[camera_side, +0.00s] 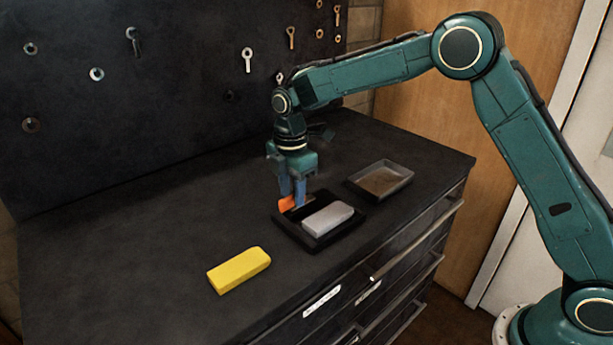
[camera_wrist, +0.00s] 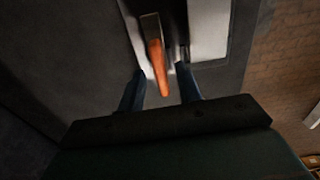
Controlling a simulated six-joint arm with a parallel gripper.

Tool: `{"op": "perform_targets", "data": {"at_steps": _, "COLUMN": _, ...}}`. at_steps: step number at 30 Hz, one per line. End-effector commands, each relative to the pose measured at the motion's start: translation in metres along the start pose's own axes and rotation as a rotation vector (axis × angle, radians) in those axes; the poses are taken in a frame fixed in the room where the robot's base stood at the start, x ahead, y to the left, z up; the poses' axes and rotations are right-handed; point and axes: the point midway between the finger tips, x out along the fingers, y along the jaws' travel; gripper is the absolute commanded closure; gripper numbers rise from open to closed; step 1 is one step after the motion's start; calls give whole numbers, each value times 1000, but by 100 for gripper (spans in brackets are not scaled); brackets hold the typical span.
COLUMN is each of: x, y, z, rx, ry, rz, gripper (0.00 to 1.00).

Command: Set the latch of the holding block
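The orange latch (camera_side: 287,203) sits at the left end of a black holding block (camera_side: 318,243) on the dark bench top. A light grey bar (camera_side: 327,218) lies in the right part of that block. My gripper (camera_side: 293,199) points down at the latch, and its blue fingers partly hide it in the side view. In the wrist view, the latch (camera_wrist: 157,68) is a narrow orange lever lying between the two fingertips of my gripper (camera_wrist: 160,75). The fingers are apart, with a visible gap on both sides of the lever. Contact cannot be seen.
A yellow block (camera_side: 239,270) lies on the bench in front and to the left. A shallow grey tray (camera_side: 380,180) stands behind the holding block on the right. A dark pegboard (camera_side: 180,90) with hung tools rises at the back. The left bench top is clear.

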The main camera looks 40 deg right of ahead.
Motion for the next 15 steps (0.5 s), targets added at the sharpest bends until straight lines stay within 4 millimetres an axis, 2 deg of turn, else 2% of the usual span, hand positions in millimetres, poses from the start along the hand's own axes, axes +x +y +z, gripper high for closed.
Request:
{"op": "perform_targets", "data": {"at_steps": 5, "x": -22, "y": 0, "z": 0, "rx": 0, "ry": 0, "rz": 3, "gripper": 65}}
{"op": "perform_targets", "data": {"at_steps": 15, "x": -80, "y": 0, "z": 0, "rx": -1, "ry": 1, "rz": 3, "gripper": 65}}
